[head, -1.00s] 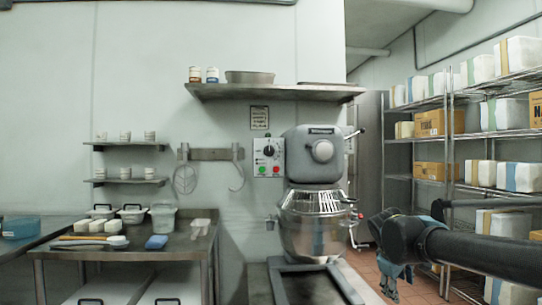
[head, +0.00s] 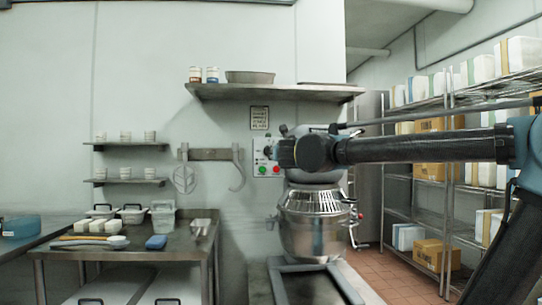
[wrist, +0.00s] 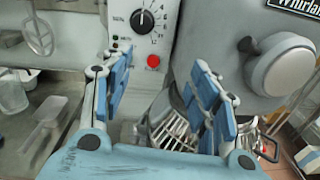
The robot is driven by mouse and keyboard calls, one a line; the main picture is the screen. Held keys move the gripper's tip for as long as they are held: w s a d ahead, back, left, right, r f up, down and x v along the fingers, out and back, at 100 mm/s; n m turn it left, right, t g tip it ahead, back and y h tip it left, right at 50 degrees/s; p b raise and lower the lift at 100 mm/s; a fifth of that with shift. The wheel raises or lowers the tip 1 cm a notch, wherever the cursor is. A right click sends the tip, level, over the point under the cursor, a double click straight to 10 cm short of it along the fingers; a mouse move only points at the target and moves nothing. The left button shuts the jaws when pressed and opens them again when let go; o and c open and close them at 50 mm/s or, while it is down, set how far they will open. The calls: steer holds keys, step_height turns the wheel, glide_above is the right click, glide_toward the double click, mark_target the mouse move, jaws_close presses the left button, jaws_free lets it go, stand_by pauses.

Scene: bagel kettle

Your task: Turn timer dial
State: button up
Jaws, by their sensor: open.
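The timer dial (wrist: 142,21) is a black knob with a pale pointer line on a light control panel (wrist: 167,18), with tick marks around it. It shows at the top of the wrist view, left of the mixer head. My gripper (wrist: 163,70) is open, its blue-padded fingers apart with nothing between them. The dial lies above and beyond the fingertips, and the fingers look apart from it. In the head view my arm reaches in from the right and ends beside the panel (head: 262,170), covering part of it.
A red button (wrist: 153,61) sits below the dial. The mixer's grey knob (wrist: 277,68) is close on the right. The mixer bowl (head: 310,232) stands below. A whisk (wrist: 39,36) hangs at left. A shelf (head: 280,92) runs above.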

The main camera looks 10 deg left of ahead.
steer(key=w+a, duration=0.4)
steer(key=w, duration=0.4)
steer(key=w+a+r+n+y, duration=0.1)
steer(key=w+a, duration=0.3)
steer(key=w, duration=0.3)
steer(key=shift+w+r+n, duration=0.2)
steer(key=shift+w+n, duration=0.1)
steer(key=shift+w, duration=0.1)
steer(key=shift+s+r, duration=0.1)
steer(key=c, duration=1.1)
